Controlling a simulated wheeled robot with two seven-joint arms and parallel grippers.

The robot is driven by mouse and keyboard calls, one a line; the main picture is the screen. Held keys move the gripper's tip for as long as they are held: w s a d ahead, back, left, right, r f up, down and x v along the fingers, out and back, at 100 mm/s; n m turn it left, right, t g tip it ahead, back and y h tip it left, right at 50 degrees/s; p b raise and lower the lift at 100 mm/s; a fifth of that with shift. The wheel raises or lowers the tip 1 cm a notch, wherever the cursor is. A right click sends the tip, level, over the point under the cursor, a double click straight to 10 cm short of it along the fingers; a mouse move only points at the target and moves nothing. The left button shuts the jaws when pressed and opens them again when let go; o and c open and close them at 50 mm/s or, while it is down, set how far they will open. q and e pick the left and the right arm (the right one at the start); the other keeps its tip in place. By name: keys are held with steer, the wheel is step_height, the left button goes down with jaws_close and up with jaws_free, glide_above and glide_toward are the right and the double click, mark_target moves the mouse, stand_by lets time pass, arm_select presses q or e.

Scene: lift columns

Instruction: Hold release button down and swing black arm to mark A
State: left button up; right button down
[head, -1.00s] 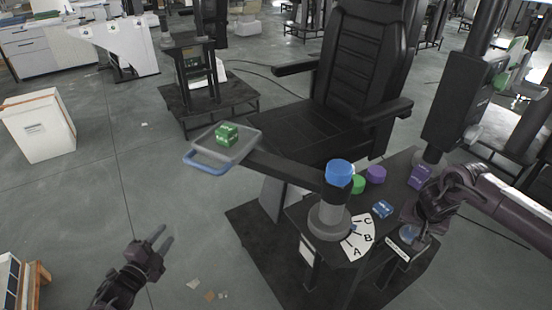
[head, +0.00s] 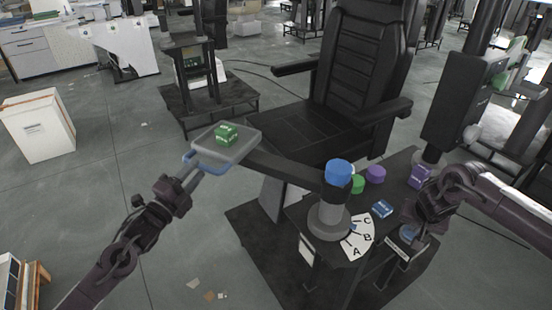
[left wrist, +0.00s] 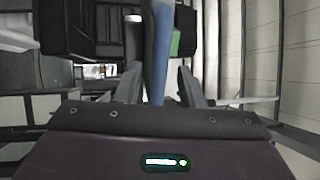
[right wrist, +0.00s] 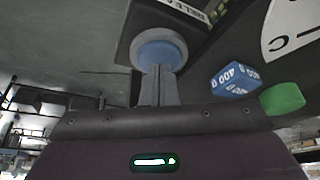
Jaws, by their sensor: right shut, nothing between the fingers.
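The black arm (head: 285,169) reaches left from a grey post (head: 331,218) with a blue cap. Its far end bears a grey tray (head: 240,152) with a blue handle (head: 205,168). My left gripper (head: 191,178) is at that handle; in the left wrist view the open fingers (left wrist: 158,88) stand either side of the blue bar (left wrist: 158,50). The blue round release button (head: 407,232) is partly hidden by my right gripper (head: 410,222). In the right wrist view the shut fingertips (right wrist: 159,72) are over the button (right wrist: 156,50); contact is unclear. A white dial (head: 360,242) shows A, B and C, with A nearest.
A green cube (head: 226,134) sits on the tray. Blue (head: 382,209) and purple (head: 419,177) cubes and green (head: 357,184) and purple (head: 375,174) round pieces are on the black table. A black chair (head: 355,100) stands behind the arm.

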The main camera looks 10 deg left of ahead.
arm_select(q)
steer(key=shift+x, duration=1.45)
jaws_close()
